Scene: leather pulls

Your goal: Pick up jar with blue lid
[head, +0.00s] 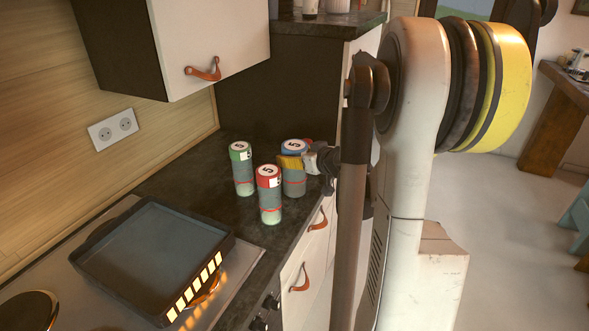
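The jar with the blue lid (294,183) stands upright on the dark counter, at the right of a group of three jars. My gripper (293,156) reaches in from the right at the height of its upper part. A yellow finger lies across the jar's near side, just under the lid. A reddish part of the gripper shows behind the lid's right side. The far finger is mostly hidden, so I cannot tell whether the fingers press on the jar.
A jar with a green lid (242,172) stands to the left, and a jar with a red lid (270,205) stands close in front. A dark rectangular pan (150,258) lies nearer. A wall cabinet (210,45) hangs above. The counter (190,185) is bare left of the jars.

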